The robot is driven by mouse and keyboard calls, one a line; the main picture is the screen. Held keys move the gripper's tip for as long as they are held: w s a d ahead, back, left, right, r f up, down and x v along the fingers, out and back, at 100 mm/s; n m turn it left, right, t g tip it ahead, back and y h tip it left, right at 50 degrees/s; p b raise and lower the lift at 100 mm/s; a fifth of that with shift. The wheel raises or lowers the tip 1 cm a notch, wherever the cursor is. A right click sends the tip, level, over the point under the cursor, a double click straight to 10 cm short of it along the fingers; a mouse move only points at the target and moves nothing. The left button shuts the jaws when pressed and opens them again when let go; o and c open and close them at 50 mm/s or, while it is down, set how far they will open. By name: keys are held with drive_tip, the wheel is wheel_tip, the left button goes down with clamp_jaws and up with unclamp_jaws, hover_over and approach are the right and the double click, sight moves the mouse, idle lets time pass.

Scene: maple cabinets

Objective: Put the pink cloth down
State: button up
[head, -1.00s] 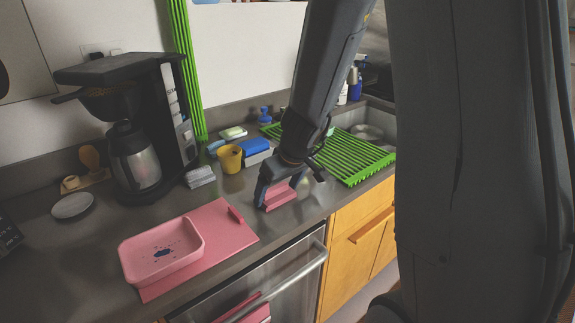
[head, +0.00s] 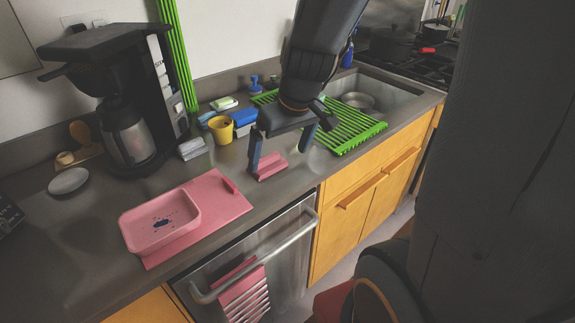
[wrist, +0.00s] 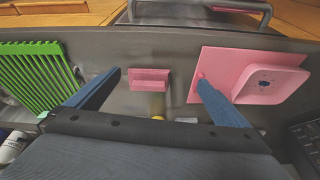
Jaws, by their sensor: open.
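The pink cloth (head: 271,167), a small folded piece, lies on the grey counter in the head view, near the front edge and right of the pink mat. It also shows in the wrist view (wrist: 149,80), with bare counter around it. My gripper (head: 279,162) is open and empty, its dark blue fingers spread wide above and to either side of the cloth. In the wrist view the cloth lies between the open fingers (wrist: 158,79), apart from both. Its underside is hidden.
A pink tray (head: 150,238) sits on a pink mat (head: 215,207) to the left. A yellow cup (head: 221,131) and blue sponge (head: 243,117) stand behind. A green drying rack (head: 352,136) lies right, beside the sink. A striped towel (head: 240,287) hangs on the dishwasher handle.

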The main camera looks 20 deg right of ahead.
drive_tip(key=s+f+m+g+h, duration=0.1)
drive_tip(key=s+f+m, duration=0.1)
drive_tip(key=s, duration=0.5)
drive_tip(key=shift+s+a+f+g, duration=0.25)
drive_tip(key=shift+s+f+g, duration=0.15)
drive_tip(key=shift+f, duration=0.1)
